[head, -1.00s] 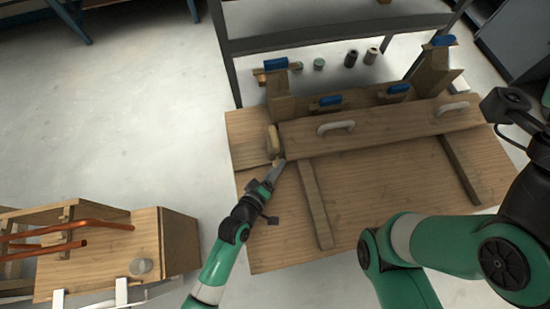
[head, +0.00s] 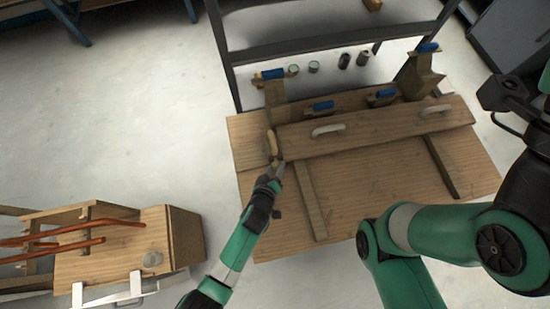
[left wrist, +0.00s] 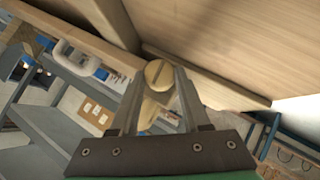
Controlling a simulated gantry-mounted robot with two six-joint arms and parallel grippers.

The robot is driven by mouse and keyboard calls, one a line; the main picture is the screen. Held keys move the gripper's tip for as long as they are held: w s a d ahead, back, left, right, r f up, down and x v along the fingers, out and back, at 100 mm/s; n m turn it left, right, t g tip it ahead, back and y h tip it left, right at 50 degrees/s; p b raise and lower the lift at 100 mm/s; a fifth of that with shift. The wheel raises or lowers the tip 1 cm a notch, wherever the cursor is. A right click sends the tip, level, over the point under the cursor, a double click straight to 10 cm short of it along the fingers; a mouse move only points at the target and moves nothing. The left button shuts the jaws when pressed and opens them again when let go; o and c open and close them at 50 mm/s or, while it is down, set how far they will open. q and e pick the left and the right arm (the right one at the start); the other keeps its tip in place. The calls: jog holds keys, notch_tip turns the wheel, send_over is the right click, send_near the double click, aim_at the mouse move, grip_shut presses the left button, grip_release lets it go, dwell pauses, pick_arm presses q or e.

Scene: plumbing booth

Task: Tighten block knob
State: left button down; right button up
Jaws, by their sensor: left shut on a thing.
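A pale round wooden knob (left wrist: 158,73) with a slot across its face shows between the fingertips in the left wrist view. My left gripper (left wrist: 157,85) is shut on it, one finger on each side. In the head view my left gripper (head: 277,171) reaches the left end of the long wooden block (head: 375,130), just below a light wooden piece (head: 272,143) there. The fingers partly hide the knob in the head view. My right arm shows at the right, but its gripper fingers do not.
A wooden board (head: 380,190) with two battens lies under the block. White handles (head: 328,131) and blue-handled clamps (head: 323,106) stand up around it. A grey metal frame (head: 330,45) is behind. A wooden stand with copper pipes (head: 75,243) is at lower left.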

pick_arm(q)
jog(key=c, duration=0.7)
grip_release()
jog(key=shift+o, duration=0.2)
jog(key=shift+r, duration=0.1)
jog(key=shift+s+r+p, duration=0.25)
jog(key=shift+s+p, duration=0.05)
jog(key=shift+p, duration=0.05)
jog(key=p+v, duration=0.4)
jog(key=v, duration=0.6)
jog(key=shift+s+a, duration=0.2)
jog(key=shift+s, duration=0.15)
jog(key=shift+r, duration=0.1)
